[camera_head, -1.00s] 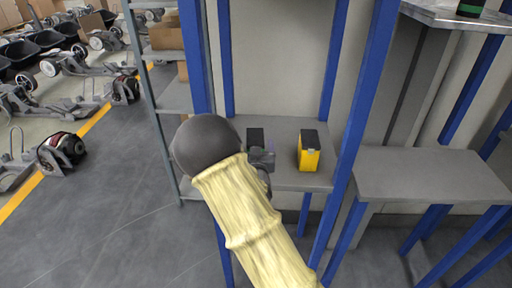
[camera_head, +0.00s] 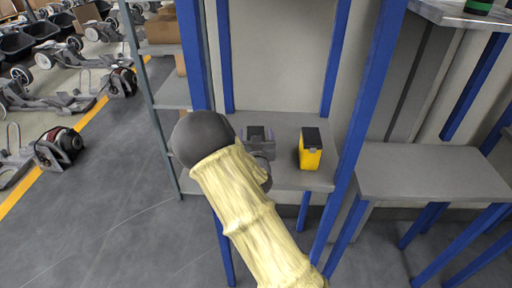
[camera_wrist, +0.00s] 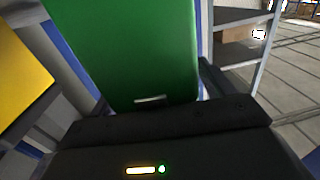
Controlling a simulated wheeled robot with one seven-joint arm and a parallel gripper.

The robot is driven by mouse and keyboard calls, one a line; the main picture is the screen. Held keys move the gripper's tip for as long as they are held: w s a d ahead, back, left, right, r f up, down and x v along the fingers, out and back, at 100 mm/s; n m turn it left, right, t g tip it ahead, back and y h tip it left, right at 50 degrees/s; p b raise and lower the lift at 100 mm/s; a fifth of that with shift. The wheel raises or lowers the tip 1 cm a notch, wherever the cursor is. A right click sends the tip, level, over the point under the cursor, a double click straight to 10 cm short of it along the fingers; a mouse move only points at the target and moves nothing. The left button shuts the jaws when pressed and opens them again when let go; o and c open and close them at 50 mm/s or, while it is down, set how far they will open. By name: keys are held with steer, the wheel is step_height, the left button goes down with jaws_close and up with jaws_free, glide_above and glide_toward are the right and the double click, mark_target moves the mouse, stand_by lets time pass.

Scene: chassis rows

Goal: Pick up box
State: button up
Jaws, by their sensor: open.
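A box with a dark top (camera_head: 256,131) stands on the grey shelf between blue posts, largely hidden behind my gripper in the head view. In the wrist view a green box (camera_wrist: 125,45) fills the upper middle, close in front of my gripper. My gripper (camera_head: 257,139) is open, with its jaws at the dark-topped box; whether they touch it cannot be told. A yellow box with a black top (camera_head: 311,150) stands to the right on the same shelf. It also shows at the left edge of the wrist view (camera_wrist: 20,80).
The grey shelf (camera_head: 290,179) has blue posts on both sides, with the right post (camera_head: 356,130) near the yellow box. A lower grey table (camera_head: 430,172) stands bare to the right. A rack with cartons (camera_head: 163,30) is at the left, beside open floor.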

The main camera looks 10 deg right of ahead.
steer(key=shift+c, duration=0.2)
steer(key=c, duration=1.7)
steer(key=shift+w, duration=0.15)
steer(key=shift+a+r, duration=0.15)
steer(key=shift+r, duration=0.1)
step_height(320, 180, up, 10)
steer(key=shift+f+b, duration=0.2)
steer(key=shift+b, duration=0.3)
